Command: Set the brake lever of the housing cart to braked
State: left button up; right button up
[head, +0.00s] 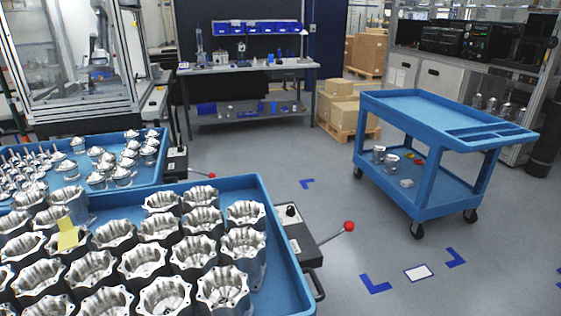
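The housing cart (282,253) is the near blue cart at the lower left, its top filled with rows of open, scalloped metal housings. On its right side is a dark box (297,232). The brake lever (349,226), a thin rod with a red ball knob, sticks out from this box to the right and slightly upward. I cannot tell from its angle alone whether it is braked. Neither of my grippers is in view.
A second blue cart (157,176) with metal parts stands behind, with its own red-knobbed lever (211,175). An empty-topped blue trolley (408,101) stands at right. Blue floor marks (376,285) surround a white label. Grey floor between cart and trolley is clear.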

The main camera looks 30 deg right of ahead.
aim_at(349, 226)
jog(key=z, duration=0.4)
jog(key=i+l+z, duration=0.1)
jog(key=z, duration=1.05)
jog(key=i+l, duration=0.05)
jog(key=i, duration=0.05)
